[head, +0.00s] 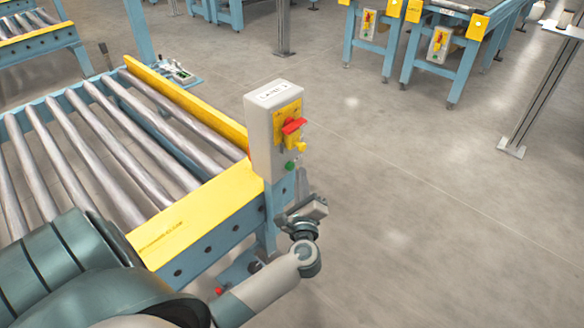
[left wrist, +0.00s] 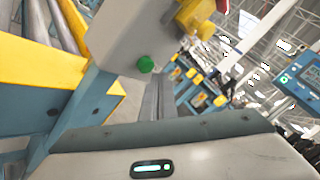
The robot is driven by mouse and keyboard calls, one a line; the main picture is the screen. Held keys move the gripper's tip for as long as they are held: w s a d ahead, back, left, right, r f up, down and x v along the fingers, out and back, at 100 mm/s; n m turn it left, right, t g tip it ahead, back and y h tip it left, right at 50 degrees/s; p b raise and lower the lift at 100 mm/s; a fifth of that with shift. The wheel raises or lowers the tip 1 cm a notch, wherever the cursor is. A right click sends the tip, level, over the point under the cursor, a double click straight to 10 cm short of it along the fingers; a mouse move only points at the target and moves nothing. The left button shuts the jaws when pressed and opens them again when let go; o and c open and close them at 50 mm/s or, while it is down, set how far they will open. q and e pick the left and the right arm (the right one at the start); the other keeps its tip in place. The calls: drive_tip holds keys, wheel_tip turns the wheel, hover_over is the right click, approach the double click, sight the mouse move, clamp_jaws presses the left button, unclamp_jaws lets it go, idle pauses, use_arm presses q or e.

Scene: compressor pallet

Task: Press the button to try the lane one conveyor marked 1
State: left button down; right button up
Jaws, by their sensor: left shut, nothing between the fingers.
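A light grey control box (head: 262,140) stands at the corner of the near roller conveyor (head: 215,205). It has a label on top, too small to read surely, a red and yellow switch (head: 291,126) and a green button (head: 290,165) low on its front. My left gripper (head: 302,190) is shut and empty, just below and to the right of the box, apart from the button as far as I can tell. In the left wrist view the green button (left wrist: 145,64) shows on the box's lower part, above the shut fingers (left wrist: 160,98). My right gripper is not in view.
Yellow guards edge the near conveyor. More blue conveyors with similar boxes (head: 438,44) stand at the back. A grey post (head: 540,90) stands at the right. The floor right of the near box is clear.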

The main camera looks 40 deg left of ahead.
use_arm(q)
drive_tip(key=shift+a, duration=0.1)
drive_tip(key=shift+a, duration=0.3)
drive_tip(key=shift+a, duration=0.2)
idle(0.6)
drive_tip(key=shift+a, duration=0.35)
idle(0.4)
drive_tip(key=shift+d+b, duration=0.1)
drive_tip(key=shift+b, duration=0.2)
drive_tip(key=shift+d, duration=0.85)
drive_tip(key=shift+d, duration=0.1)
